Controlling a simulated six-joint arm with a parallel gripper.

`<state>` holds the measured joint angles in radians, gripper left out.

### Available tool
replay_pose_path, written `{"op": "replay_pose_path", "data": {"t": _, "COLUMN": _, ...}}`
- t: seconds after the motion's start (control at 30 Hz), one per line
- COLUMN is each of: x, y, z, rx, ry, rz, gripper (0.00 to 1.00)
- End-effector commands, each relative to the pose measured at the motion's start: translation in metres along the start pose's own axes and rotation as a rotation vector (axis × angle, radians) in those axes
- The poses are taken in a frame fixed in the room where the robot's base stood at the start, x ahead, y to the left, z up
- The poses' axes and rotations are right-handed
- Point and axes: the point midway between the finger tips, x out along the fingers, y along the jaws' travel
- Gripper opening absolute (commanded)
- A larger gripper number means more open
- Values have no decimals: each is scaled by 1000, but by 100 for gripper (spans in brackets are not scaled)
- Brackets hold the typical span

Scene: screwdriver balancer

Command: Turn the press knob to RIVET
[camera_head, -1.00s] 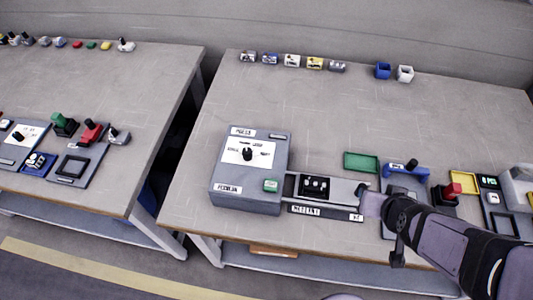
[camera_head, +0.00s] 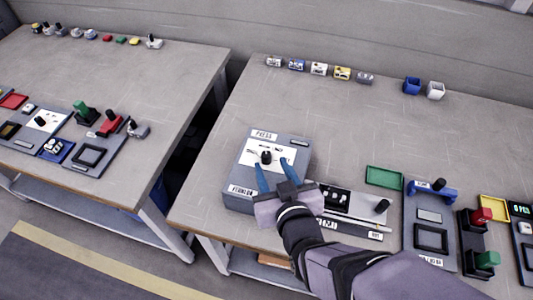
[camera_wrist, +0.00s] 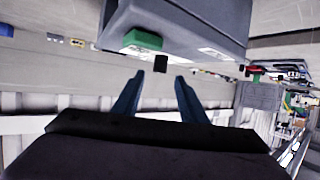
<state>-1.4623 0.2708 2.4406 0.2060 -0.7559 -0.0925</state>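The grey press box (camera_head: 232,190) stands on the right-hand table in the head view, with a "PRESS" label on its top. The black press knob (camera_head: 266,157) sits on the white dial plate (camera_head: 252,151); the dial lettering is too small to read, so I cannot tell its setting. My gripper (camera_head: 272,166) is open and empty, its two blue fingers at the front of the box pointing toward the knob. In the wrist view the open fingers (camera_wrist: 159,75) are below the box (camera_wrist: 200,20), with its green button (camera_wrist: 143,39) and a small dark block (camera_wrist: 160,63) between them.
A slide unit (camera_head: 352,204) with a black knob adjoins the box on the right. A green tray (camera_head: 384,177), a blue holder (camera_head: 432,190) and red and green knobbed blocks stand further right. A second table (camera_head: 150,85) is at left.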

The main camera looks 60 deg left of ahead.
Motion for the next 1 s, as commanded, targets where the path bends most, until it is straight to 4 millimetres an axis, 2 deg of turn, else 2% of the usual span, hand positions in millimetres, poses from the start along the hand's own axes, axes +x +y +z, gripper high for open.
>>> {"op": "replay_pose_path", "data": {"t": 0.6, "x": 61, "y": 1, "z": 0, "rx": 0, "ry": -2, "rz": 1, "gripper": 38}}
{"op": "replay_pose_path", "data": {"t": 1.0, "x": 69, "y": 1, "z": 1, "rx": 0, "ry": -2, "rz": 1, "gripper": 38}}
